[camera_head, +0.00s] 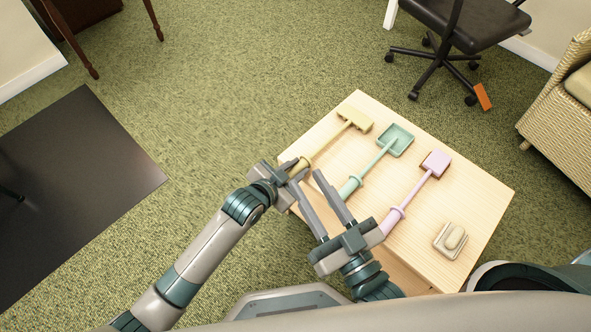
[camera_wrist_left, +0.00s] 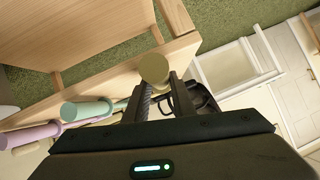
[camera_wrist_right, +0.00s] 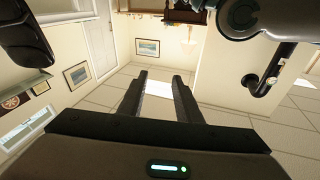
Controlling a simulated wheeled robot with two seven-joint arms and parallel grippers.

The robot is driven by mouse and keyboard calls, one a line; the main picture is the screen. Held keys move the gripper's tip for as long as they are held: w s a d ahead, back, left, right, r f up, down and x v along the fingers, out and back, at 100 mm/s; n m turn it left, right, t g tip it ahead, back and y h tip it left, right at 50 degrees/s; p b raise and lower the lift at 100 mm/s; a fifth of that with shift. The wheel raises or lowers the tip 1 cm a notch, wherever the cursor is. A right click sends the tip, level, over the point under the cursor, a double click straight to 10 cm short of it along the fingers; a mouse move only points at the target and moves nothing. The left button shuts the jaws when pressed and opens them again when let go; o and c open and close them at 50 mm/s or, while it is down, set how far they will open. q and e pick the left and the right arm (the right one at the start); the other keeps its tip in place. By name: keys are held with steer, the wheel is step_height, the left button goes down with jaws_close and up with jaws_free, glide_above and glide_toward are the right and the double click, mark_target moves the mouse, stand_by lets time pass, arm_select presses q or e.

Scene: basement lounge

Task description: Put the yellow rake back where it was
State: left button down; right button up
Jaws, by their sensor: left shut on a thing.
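The yellow rake (camera_head: 355,118) is at the left edge of the light wooden table (camera_head: 480,195), its toothed head toward the far corner and its handle toward me. My left gripper (camera_head: 297,170) is shut on the rake's handle near its end. In the left wrist view the handle's round yellow end (camera_wrist_left: 154,68) shows at the fingertips (camera_wrist_left: 160,82). I cannot tell whether the rake touches the tabletop. My right gripper (camera_head: 306,180) is open and empty, above the table's near-left side; its fingers (camera_wrist_right: 161,78) are apart in the right wrist view.
A green shovel (camera_head: 395,140) lies right of the rake, then a pink shovel (camera_head: 435,163). A small dish with a soap-like bar (camera_head: 454,239) sits near the right corner. An office chair (camera_head: 455,30) and wicker armchair (camera_head: 565,110) stand beyond.

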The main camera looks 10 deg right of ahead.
arm_select(q)
steer(key=shift+f, duration=0.1)
arm_select(e)
steer(key=shift+s+r+t, duration=0.15)
steer(key=shift+r+t, duration=0.25)
steer(key=shift+r, duration=0.25)
arm_select(q)
steer(key=c, duration=1.5)
jaws_free()
steer(key=shift+f, duration=0.1)
steer(key=shift+s, duration=0.1)
steer(key=shift+s+a+r, duration=0.1)
steer(key=shift+a+r, duration=0.05)
steer(key=shift+r, duration=0.1)
steer(key=shift+p+v, duration=1.45)
steer(key=shift+v, duration=4.25)
arm_select(e)
step_height(320, 180, down, 10)
steer(key=d+g+h, duration=0.1)
steer(key=d+g, duration=0.1)
steer(key=g, duration=0.4)
steer(key=shift+f+h, duration=0.15)
steer(key=shift+h, duration=0.25)
steer(key=shift+s, duration=0.1)
arm_select(q)
steer(key=shift+s, duration=0.15)
